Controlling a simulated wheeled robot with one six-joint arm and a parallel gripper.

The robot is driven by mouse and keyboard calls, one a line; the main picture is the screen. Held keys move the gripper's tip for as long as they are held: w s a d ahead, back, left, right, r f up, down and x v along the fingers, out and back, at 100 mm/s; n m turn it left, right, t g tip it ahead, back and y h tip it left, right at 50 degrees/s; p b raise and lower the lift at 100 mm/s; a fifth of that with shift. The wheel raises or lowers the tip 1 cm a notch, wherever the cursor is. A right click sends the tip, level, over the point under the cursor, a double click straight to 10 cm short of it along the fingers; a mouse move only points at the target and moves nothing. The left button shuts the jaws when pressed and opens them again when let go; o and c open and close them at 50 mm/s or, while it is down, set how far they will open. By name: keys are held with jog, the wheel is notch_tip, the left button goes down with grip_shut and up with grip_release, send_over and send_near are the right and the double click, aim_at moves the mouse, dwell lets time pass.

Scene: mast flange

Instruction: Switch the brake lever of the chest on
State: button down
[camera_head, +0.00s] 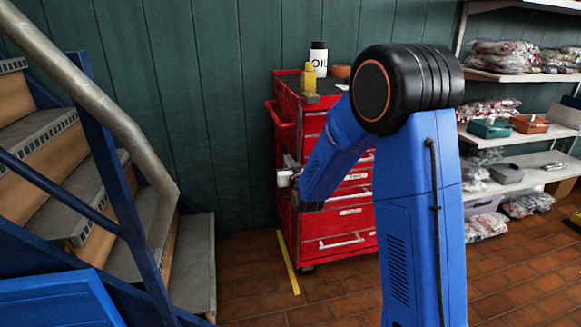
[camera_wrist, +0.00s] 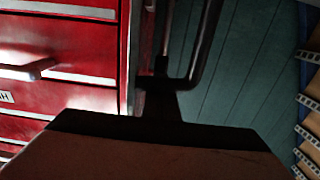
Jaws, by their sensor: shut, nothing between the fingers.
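The chest (camera_head: 345,222) is a red tool cabinet with several drawers, standing against the green wall. Its drawer fronts (camera_wrist: 60,55) fill the left of the wrist view. My gripper (camera_head: 288,172) is at the chest's left edge, partly hidden by my arm. In the wrist view my gripper (camera_wrist: 160,92) is a dark, shut shape just right of the chest's edge. A dark bent bar (camera_wrist: 205,45) shows right beside it against the wall; I cannot tell if they touch. I cannot make out for certain which part is the brake lever or its position.
An oil bottle (camera_head: 318,58) and a yellow bottle (camera_head: 309,78) stand on the chest. A staircase with a grey handrail (camera_head: 95,100) is to the left. Shelves (camera_head: 520,75) with bags and boxes stand at the right. Tiled floor (camera_head: 255,285) is open before the chest.

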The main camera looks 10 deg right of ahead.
jog(key=shift+w, duration=0.65)
jog(key=shift+w+r, duration=0.3)
jog(key=shift+w, duration=0.6)
jog(key=shift+s, duration=0.1)
